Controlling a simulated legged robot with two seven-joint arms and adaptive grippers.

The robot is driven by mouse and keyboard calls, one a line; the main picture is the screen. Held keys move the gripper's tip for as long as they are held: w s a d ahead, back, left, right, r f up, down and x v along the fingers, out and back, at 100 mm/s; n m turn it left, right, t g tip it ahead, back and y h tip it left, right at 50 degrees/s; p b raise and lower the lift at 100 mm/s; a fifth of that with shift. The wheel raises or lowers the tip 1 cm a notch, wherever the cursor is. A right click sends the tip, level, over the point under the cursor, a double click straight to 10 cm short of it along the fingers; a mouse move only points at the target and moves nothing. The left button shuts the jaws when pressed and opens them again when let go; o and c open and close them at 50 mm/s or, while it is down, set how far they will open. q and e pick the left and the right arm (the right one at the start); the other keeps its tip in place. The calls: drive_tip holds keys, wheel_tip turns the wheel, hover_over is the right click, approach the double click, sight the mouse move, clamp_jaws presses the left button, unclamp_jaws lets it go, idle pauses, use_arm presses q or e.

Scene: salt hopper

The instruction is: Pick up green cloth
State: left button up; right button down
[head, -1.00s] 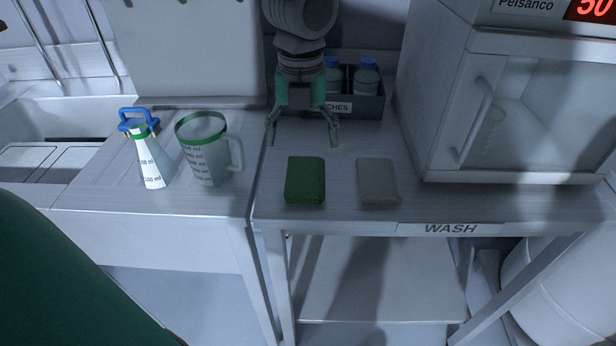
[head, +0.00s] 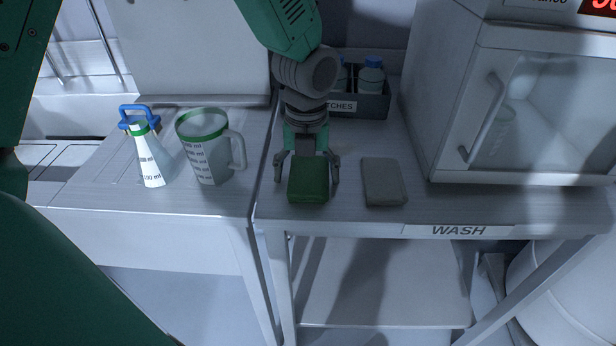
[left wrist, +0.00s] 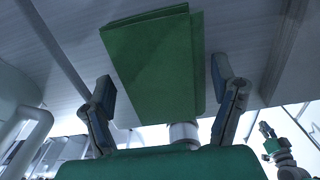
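The folded green cloth (head: 308,180) lies on the wash table near its front edge. My left gripper (head: 307,176) is over the back part of the cloth, with one open finger on each side of it. In the left wrist view the green cloth (left wrist: 155,62) shows between the two spread fingers of my left gripper (left wrist: 165,95), with a gap on both sides. I cannot tell whether the fingers touch the table. My right gripper is not seen in the head view; a small gripper at the right edge of the left wrist view (left wrist: 268,135) may be it.
A grey cloth (head: 382,182) lies just right of the green one. A measuring jug (head: 205,150) and a conical flask (head: 148,158) stand to the left. A bin with bottles (head: 365,104) is behind, and a white cabinet (head: 520,110) stands at the right.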

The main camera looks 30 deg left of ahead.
sight(308, 173)
use_arm(q)
drive_tip(key=c, duration=0.9)
drive_tip(key=shift+d, duration=0.1)
drive_tip(key=shift+r, duration=0.25)
wheel_tip(308, 173, up, 10)
drive_tip(key=shift+f+p, duration=0.25)
drive_tip(key=shift+p, duration=0.65)
